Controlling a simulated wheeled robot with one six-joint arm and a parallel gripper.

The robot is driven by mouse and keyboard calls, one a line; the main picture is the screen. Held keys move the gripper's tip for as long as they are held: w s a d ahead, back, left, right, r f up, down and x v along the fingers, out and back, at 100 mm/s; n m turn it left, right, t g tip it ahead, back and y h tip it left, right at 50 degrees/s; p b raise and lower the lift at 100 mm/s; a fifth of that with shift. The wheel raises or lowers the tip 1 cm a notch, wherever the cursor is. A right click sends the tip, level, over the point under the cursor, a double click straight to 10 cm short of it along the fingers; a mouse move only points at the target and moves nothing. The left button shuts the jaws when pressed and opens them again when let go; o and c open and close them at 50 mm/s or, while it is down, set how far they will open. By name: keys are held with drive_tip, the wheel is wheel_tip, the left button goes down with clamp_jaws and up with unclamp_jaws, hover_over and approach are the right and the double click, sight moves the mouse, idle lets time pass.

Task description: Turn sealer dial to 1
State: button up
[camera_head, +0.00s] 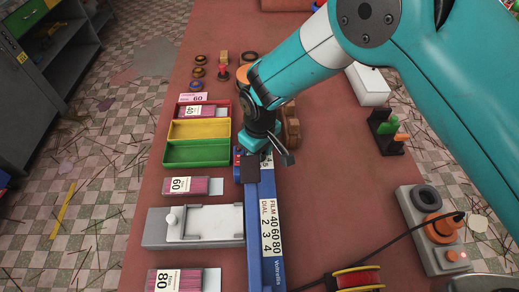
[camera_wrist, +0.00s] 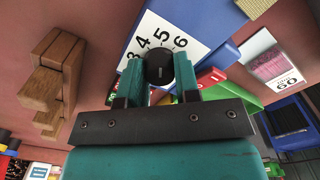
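The blue film sealer (camera_head: 252,225) lies lengthwise on the table. Its label (camera_head: 271,228) pairs film 40, 60, 80 with dial 2, 3, 4. My gripper (camera_head: 264,142) is at the sealer's far end, over the dial plate. In the wrist view the black dial knob (camera_wrist: 159,68) sits between the two teal fingers of my gripper (camera_wrist: 160,78), which appear to touch it on both sides. The white dial plate (camera_wrist: 150,27) shows 3, 4, 5 and 6; its other numbers are hidden. I cannot tell which number the knob points to.
Red, yellow (camera_head: 199,130) and green trays stand left of the dial. A wooden block (camera_head: 292,125) stands close on its right. A grey sliding-top fixture (camera_head: 165,238) and incense packs (camera_head: 192,186) lie left of the sealer. A cable spool (camera_head: 359,279) is at front right.

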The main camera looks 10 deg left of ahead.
drive_tip(key=shift+c, duration=1.4)
